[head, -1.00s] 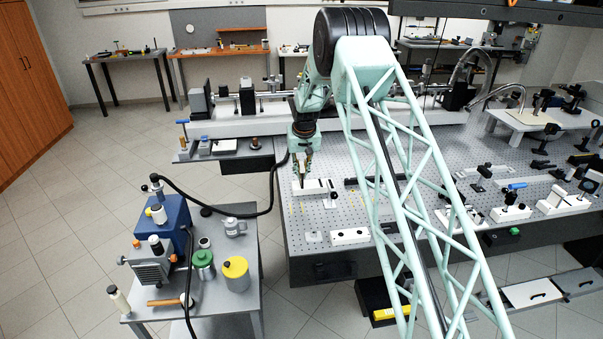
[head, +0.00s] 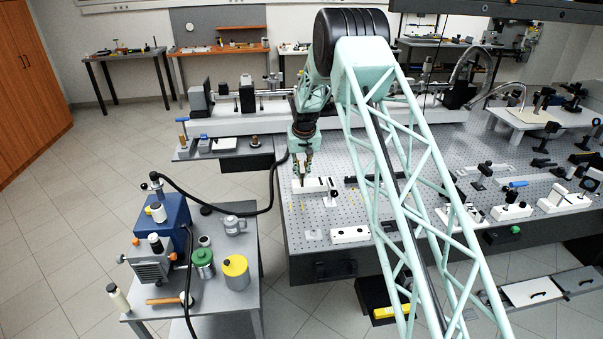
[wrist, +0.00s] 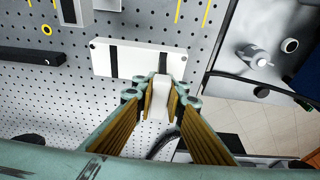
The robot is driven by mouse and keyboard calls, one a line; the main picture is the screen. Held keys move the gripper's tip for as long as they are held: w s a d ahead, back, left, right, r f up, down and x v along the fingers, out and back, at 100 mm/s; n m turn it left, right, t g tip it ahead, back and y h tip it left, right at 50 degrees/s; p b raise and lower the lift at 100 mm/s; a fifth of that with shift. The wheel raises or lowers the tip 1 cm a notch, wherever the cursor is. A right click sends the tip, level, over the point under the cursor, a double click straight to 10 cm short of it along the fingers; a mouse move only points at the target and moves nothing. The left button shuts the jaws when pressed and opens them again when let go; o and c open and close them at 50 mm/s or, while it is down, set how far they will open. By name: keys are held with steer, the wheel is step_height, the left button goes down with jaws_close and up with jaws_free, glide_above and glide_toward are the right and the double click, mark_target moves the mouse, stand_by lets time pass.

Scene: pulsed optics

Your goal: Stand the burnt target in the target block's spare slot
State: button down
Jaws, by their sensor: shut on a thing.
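The target block (wrist: 140,62) is a white bar with a black strip at its left part and screws near its ends. It lies on the perforated table, and it also shows in the head view (head: 312,186). My gripper (wrist: 161,96) is shut on a pale, narrow piece (wrist: 160,99), seemingly the burnt target, which stands between the brown finger pads. The piece's far end overlaps the block's right part, beside a dark mark there. I cannot tell whether it is in a slot or just above. In the head view my gripper (head: 302,172) points down at the block's left part.
A small post mount (head: 331,194) stands close to the block's right end. A black bar (wrist: 30,56) lies left of the block in the wrist view. A second white block (head: 350,235) lies nearer the table's front edge. A cart (head: 225,270) with bottles and cans stands left.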

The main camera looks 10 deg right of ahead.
steer(key=shift+s+r, duration=0.1)
steer(key=shift+r, duration=0.1)
steer(key=shift+f, duration=0.25)
steer(key=c, duration=3)
jaws_free()
steer(key=shift+w+f, duration=0.15)
steer(key=shift+w, duration=0.1)
steer(key=o, duration=0.4)
steer(key=shift+s+r, duration=0.25)
steer(key=shift+r, duration=0.1)
steer(key=shift+o, duration=0.2)
steer(key=shift+w+f, duration=0.15)
steer(key=shift+f, duration=0.1)
steer(key=v, duration=1.2)
steer(key=shift+r, duration=0.1)
steer(key=shift+r+p, duration=0.6)
steer(key=shift+r, duration=1.25)
